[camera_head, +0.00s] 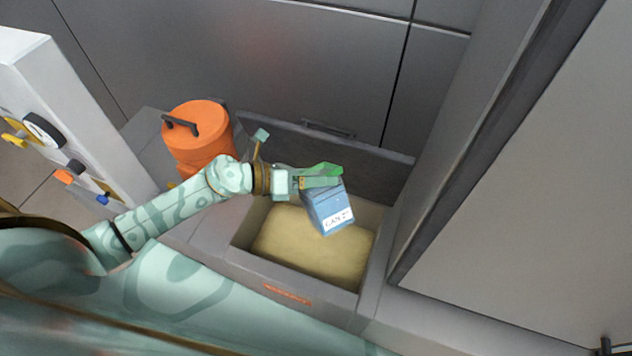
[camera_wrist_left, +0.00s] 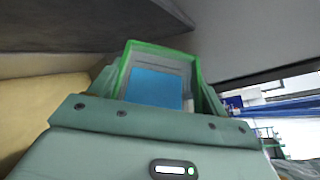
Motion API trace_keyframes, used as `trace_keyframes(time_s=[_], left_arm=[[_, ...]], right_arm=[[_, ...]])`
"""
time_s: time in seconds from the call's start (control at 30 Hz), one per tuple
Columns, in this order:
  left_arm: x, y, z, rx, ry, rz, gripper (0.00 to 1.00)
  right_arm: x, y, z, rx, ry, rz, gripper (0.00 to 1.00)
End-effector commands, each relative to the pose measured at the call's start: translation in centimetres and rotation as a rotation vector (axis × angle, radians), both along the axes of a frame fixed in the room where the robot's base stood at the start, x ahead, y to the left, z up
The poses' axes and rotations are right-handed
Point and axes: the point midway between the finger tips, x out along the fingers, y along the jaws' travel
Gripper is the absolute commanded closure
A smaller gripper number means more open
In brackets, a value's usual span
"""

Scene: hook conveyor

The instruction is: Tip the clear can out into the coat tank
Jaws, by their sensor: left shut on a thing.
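My left gripper (camera_head: 318,176) is shut on a blue can (camera_head: 327,204) that carries a white label with dark lettering, too small to read surely. The can hangs tilted above the coat tank (camera_head: 369,262), an open grey box with a yellowish fill (camera_head: 300,245). In the left wrist view the can's blue face (camera_wrist_left: 155,88) shows between the green fingers (camera_wrist_left: 160,60). The can's mouth is hidden, and I cannot see anything pouring from it. My right gripper is not in view.
An orange drum (camera_head: 197,135) with a dark handle stands left of the tank. A white panel with knobs (camera_head: 60,130) is at the far left. A large grey cabinet (camera_head: 520,180) rises close on the right, and a dark panelled wall (camera_head: 250,60) stands behind.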

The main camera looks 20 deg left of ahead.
Motion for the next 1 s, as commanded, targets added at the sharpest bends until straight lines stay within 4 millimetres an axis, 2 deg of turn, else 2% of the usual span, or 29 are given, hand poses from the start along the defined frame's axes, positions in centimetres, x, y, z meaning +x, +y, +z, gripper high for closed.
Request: trace_keyframes(time_s=[0.03, 0.6, 0.77, 0.9, 1.0], left_arm=[[0.2, 0.1, -1.0, -0.035, 0.021, 0.001, 0.95], [1.3, 1.7, -5.5, -0.562, 0.410, 0.001, 0.95], [1.7, 2.2, -6.1, -0.685, 0.499, -0.001, 0.95], [2.0, 2.7, -5.7, -0.813, 0.592, -0.002, 0.95], [2.2, 2.8, -5.5, -0.847, 0.617, -0.001, 0.95]], right_arm=[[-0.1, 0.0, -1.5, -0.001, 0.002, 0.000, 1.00], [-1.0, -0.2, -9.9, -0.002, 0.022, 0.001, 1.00], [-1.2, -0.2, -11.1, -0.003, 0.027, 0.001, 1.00], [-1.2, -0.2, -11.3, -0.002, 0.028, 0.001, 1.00], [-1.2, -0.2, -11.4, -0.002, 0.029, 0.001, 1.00]])
